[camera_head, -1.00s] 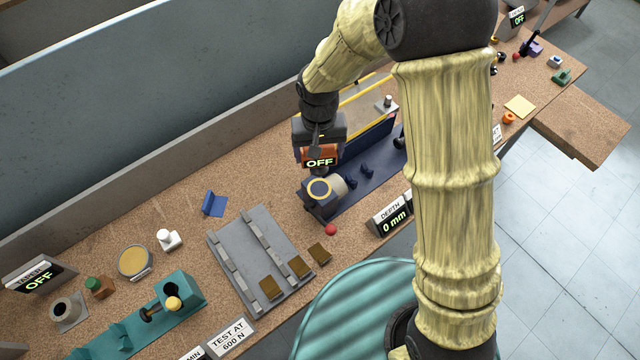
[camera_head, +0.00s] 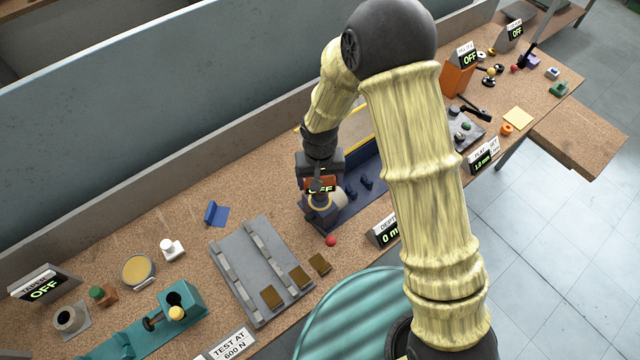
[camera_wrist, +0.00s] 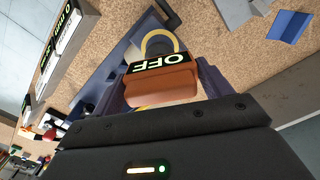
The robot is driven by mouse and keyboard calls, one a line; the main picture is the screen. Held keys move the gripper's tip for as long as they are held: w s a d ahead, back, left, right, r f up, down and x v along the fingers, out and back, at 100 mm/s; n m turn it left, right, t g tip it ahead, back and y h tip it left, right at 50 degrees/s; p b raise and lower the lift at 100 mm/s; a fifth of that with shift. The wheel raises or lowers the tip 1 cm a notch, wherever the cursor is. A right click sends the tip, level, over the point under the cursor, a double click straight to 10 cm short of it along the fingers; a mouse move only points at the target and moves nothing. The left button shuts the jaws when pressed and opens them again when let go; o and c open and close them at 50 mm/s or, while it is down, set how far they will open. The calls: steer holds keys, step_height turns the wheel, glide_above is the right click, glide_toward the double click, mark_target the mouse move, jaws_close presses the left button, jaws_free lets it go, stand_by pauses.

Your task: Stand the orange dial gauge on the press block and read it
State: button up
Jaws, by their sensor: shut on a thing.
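The orange dial gauge (camera_head: 313,182), its display reading OFF, is held in my gripper (camera_head: 320,188). In the wrist view the gauge (camera_wrist: 162,86) sits between the two dark fingers, with OFF upside down. Just beyond it is a yellow ring (camera_wrist: 157,38) on a dark blue block; in the head view the block (camera_head: 323,217) is directly below my gripper and partly hidden by it. I cannot tell whether the gauge touches the block, or whether this is the press block. A teal fixture (camera_head: 190,297) with a yellow-knobbed lever stands at front left, near a sign reading TEST AT 600 N (camera_head: 233,344).
A long dark blue bed (camera_head: 372,195) extends right of the block. A DEPTH sign (camera_head: 384,233) and a red ball (camera_head: 331,240) are in front. A grey slotted plate (camera_head: 240,272) with brown blocks lies left. My arm hides part of the bench.

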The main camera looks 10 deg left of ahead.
steer(key=shift+f+p, duration=0.35)
steer(key=shift+f, duration=1.15)
steer(key=shift+f, duration=0.1)
steer(key=o, duration=1.2)
steer(key=shift+r, duration=0.2)
step_height(320, 180, up, 12)
steer(key=b, duration=0.3)
steer(key=shift+b, duration=0.35)
steer(key=shift+d, duration=0.1)
